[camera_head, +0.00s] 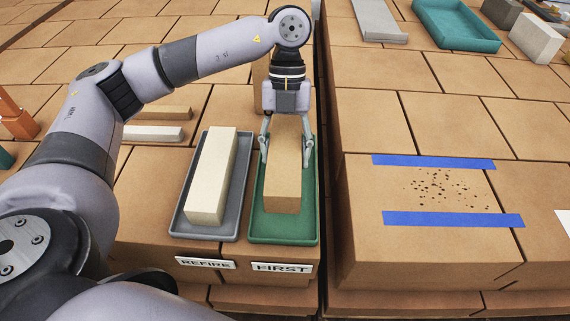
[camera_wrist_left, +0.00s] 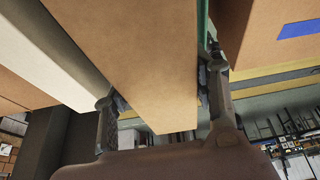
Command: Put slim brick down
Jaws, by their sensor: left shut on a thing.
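My left gripper (camera_head: 285,150) is shut on a tan slim brick (camera_head: 283,190), with one finger on each long side. The brick is over or in the green tray (camera_head: 284,236) labelled FIRST; I cannot tell whether it touches the tray floor. The brick (camera_wrist_left: 140,50) fills the middle of the left wrist view between the fingers of my left gripper (camera_wrist_left: 160,95). A cream brick (camera_head: 213,175) lies in the grey tray (camera_head: 205,234) labelled REFIRE, just left of the green one. My right gripper is not in view.
Two blue tape strips (camera_head: 433,162) with dark specks between them mark the block at the right. Slim bricks (camera_head: 152,133) lie left of the trays. A teal tray (camera_head: 455,25) and grey bricks (camera_head: 537,38) are at the back right. A gap separates the two surfaces.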

